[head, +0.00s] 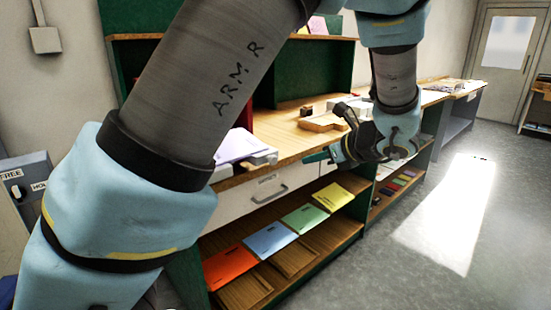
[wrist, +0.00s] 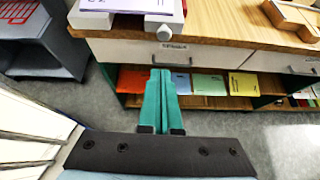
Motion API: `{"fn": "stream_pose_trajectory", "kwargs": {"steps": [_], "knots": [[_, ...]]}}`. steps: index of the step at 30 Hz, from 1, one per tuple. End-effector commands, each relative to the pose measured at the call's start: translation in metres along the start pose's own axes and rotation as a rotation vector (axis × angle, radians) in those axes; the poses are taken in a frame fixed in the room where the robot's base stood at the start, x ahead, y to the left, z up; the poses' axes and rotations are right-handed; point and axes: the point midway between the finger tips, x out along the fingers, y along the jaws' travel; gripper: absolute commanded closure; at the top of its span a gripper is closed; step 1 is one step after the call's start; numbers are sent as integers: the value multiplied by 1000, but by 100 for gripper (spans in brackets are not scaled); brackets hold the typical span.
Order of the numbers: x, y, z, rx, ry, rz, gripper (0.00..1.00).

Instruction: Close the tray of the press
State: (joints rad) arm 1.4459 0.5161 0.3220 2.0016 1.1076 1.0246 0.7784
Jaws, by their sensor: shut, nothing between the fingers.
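The press is mostly hidden behind my arm in the head view; a red upright part (head: 245,115) shows beside the arm. Its pale tray (head: 262,159) sticks out toward the counter's front edge, with a lilac-white sheet (head: 236,146) on it. In the wrist view the tray's white front (wrist: 152,20) and a round grey knob (wrist: 164,33) show at the top, at the counter edge. My gripper (head: 312,158) has its teal fingers together and empty, to the right of the tray and in front of the counter. In the wrist view the fingers (wrist: 160,73) point toward the drawer front below the knob.
A labelled white drawer (head: 270,190) lies under the wooden counter (head: 290,145). Red, blue, green and yellow folders (head: 271,239) lie on the shelf below. A wooden block piece (head: 318,122) stands on the counter. The floor at right (head: 430,260) is clear.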

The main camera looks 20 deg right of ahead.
Motion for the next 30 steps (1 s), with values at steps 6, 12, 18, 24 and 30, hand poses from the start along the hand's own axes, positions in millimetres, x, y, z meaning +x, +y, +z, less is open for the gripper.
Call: {"fn": "stream_pose_trajectory", "kwargs": {"steps": [6,12,18,24,30], "knots": [[21,0,2,7,-6,2,100],[62,0,2,6,-5,3,100],[102,0,2,5,-3,2,100],[124,-1,17,4,-3,0,100],[133,-1,20,3,-3,-2,100]]}}
